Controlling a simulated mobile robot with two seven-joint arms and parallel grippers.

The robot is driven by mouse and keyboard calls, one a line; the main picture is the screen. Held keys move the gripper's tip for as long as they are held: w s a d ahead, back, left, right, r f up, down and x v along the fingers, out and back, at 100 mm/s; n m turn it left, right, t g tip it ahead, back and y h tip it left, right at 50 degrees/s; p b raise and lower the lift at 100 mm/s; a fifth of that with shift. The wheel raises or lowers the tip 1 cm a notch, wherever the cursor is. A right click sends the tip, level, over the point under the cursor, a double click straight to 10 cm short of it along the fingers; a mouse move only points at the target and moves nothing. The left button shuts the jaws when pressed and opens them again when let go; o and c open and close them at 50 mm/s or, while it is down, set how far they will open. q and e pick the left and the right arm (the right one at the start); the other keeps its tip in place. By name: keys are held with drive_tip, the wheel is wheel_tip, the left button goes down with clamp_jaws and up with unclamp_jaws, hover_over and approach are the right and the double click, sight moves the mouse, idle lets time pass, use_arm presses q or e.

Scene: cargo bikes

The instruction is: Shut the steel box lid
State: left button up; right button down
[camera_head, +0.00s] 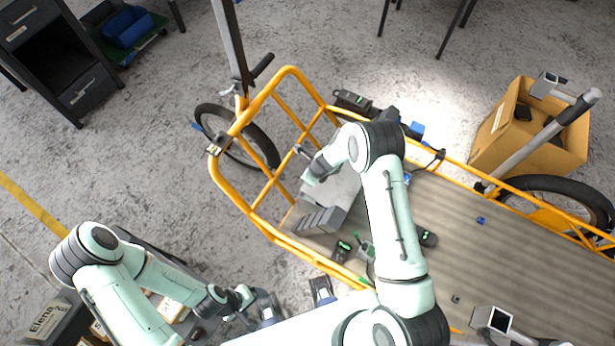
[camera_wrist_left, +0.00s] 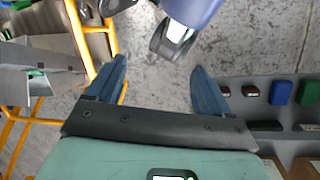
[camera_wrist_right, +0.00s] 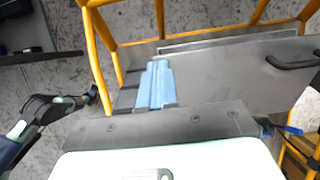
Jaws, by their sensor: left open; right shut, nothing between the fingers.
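The steel box (camera_head: 318,220) is a grey metal box at the front end of the cargo bike's bed. Its pale lid panel (camera_head: 345,187) is partly hidden by my right arm. In the right wrist view a broad grey panel (camera_wrist_right: 220,80) with a black handle (camera_wrist_right: 290,60) lies just beyond my right gripper (camera_wrist_right: 155,85). That gripper is shut and empty, close to the panel; contact is unclear. The box also shows in the left wrist view (camera_wrist_left: 40,55), where it looks partly open. My left gripper (camera_wrist_left: 157,85) is open and empty, to the right of the box there.
The yellow bike frame (camera_head: 283,238) rails the box end. Small dark devices (camera_head: 342,250) lie on the wooden bed (camera_head: 500,255). A cardboard box (camera_head: 530,130) stands beyond the bike. A grey tray (camera_wrist_left: 265,100) with coloured items is beside my left gripper.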

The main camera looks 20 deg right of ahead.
drive_tip(key=d+r+b, duration=0.6)
drive_tip(key=d+b, duration=0.1)
drive_tip(key=b, duration=0.3)
drive_tip(key=b+x, duration=0.1)
drive_tip(key=x, duration=0.3)
drive_tip(key=b+x, duration=0.1)
drive_tip(key=x, duration=0.3)
drive_tip(key=b+x, duration=0.1)
drive_tip(key=x, duration=0.3)
drive_tip(key=shift+s+a+f+b, duration=0.25)
drive_tip(key=shift+s+f+b, duration=0.05)
drive_tip(key=shift+f, duration=0.05)
use_arm(q)
drive_tip(key=w+a+f+t, duration=0.1)
drive_tip(key=w+f, duration=0.2)
drive_tip(key=f, duration=0.4)
drive_tip(key=w+a+f+t, duration=0.1)
drive_tip(key=w+f, duration=0.1)
drive_tip(key=f, duration=0.5)
drive_tip(key=shift+w+a+f+n+t+y, duration=0.2)
drive_tip(key=shift+w+f+n+t+y, duration=0.1)
drive_tip(key=shift+w+y, duration=0.1)
use_arm(e)
drive_tip(key=shift+w+a+f, duration=0.2)
drive_tip(key=shift+w+f, duration=0.05)
drive_tip(key=shift+f, duration=0.3)
